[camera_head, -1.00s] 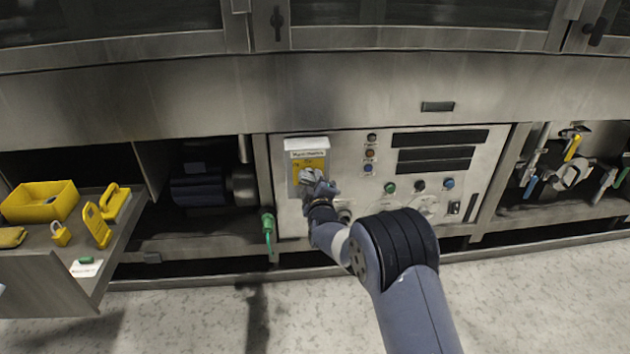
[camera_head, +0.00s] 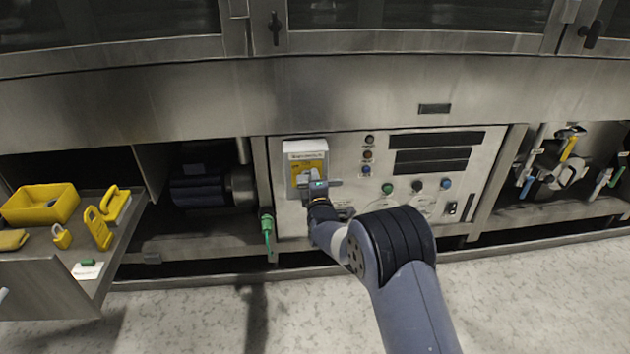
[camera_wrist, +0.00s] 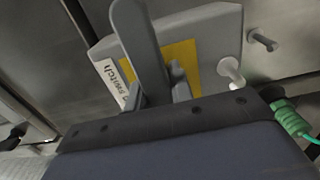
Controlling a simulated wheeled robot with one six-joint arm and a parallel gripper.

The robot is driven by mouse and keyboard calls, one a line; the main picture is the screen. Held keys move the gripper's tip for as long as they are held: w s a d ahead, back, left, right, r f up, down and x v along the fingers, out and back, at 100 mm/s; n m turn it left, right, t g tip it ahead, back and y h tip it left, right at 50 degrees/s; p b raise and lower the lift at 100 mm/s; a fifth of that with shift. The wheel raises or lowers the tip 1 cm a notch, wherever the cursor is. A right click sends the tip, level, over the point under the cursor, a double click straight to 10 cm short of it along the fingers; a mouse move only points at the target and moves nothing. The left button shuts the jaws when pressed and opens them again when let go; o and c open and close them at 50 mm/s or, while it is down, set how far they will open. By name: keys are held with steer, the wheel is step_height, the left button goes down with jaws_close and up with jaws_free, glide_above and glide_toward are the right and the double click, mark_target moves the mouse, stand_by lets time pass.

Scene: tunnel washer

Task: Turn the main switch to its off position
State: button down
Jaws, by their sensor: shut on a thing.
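The main switch box (camera_head: 294,168) is on the left of the control panel, with a white label above a yellow plate (camera_head: 306,166). My gripper (camera_head: 316,184) is at the lower part of this plate and covers most of the switch handle. In the wrist view, the grey box with the yellow plate (camera_wrist: 187,52) and the label ending in "switch" lies behind my fingers.
To the right on the panel are green (camera_head: 388,187), black and blue buttons and dark displays (camera_head: 432,160). A green hose fitting (camera_head: 267,224) hangs just left of the panel. An open drawer (camera_head: 50,270) with yellow items juts out at the left. The speckled floor in front is clear.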

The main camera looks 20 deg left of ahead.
steer(key=shift+r, duration=0.1)
steer(key=c, duration=1.2)
jaws_free()
steer(key=shift+c, duration=0.2)
steer(key=p+v, duration=0.2)
steer(key=v, duration=0.8)
steer(key=shift+s+p, duration=0.3)
steer(key=shift+s, duration=0.05)
steer(key=shift+d, duration=0.1)
steer(key=shift+b+x, duration=1.3)
steer(key=shift+x, duration=4.1)
steer(key=shift+d, duration=0.1)
